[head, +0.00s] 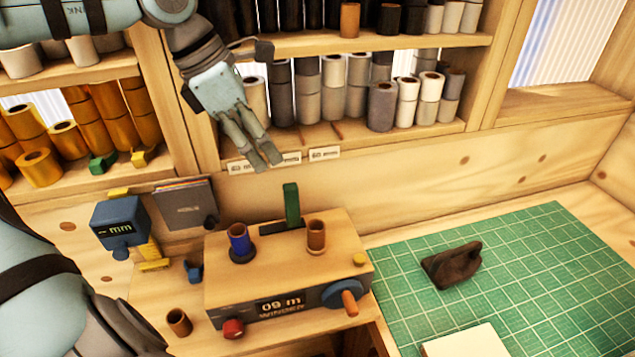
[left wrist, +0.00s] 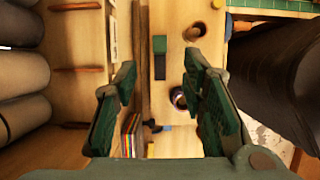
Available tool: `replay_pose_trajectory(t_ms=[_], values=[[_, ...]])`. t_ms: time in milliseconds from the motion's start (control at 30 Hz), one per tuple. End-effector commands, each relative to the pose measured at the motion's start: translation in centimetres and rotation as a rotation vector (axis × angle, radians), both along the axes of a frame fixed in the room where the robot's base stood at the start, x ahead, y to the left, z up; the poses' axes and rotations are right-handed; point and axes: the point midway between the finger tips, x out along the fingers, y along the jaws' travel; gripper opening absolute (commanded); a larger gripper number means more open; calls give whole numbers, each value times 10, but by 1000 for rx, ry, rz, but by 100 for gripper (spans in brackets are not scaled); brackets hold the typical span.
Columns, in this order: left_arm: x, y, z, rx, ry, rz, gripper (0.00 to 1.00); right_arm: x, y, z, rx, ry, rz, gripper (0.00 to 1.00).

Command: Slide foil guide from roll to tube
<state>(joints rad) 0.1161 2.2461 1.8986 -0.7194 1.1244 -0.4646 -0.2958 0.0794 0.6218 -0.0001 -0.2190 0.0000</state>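The winder (head: 290,262) is a wooden box with a dark front panel and a display. A blue foil roll (head: 240,240) stands on its left and a brown tube (head: 316,236) on its right. The green foil guide (head: 291,205) stands upright at the back, at the tube-side end of a dark slot. In the left wrist view the guide (left wrist: 160,46), tube (left wrist: 193,32) and roll (left wrist: 178,97) show beyond my fingers. My left gripper (head: 262,158) is open and empty, above and behind the winder, in front of the shelf. My right gripper is out of view.
Shelves with grey and white rolls (head: 383,107) stand behind my left gripper, gold rolls (head: 42,167) at left. A blue gauge (head: 120,224) and a loose brown tube (head: 178,322) are left of the winder. A green mat (head: 560,270) with a dark tool (head: 452,264) lies right.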

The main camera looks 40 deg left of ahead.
Motion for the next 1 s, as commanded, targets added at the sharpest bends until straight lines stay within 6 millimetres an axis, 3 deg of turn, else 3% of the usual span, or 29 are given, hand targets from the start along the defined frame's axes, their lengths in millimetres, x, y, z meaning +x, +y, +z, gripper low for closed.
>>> replay_pose_trajectory(t_ms=[267,700,1000], values=[[7,-7,-20,0,4,-5,38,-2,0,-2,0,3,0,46],[35,-30,-114,1,6,-3,38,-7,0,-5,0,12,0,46],[43,-35,-134,0,0,-2,38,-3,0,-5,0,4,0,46]])
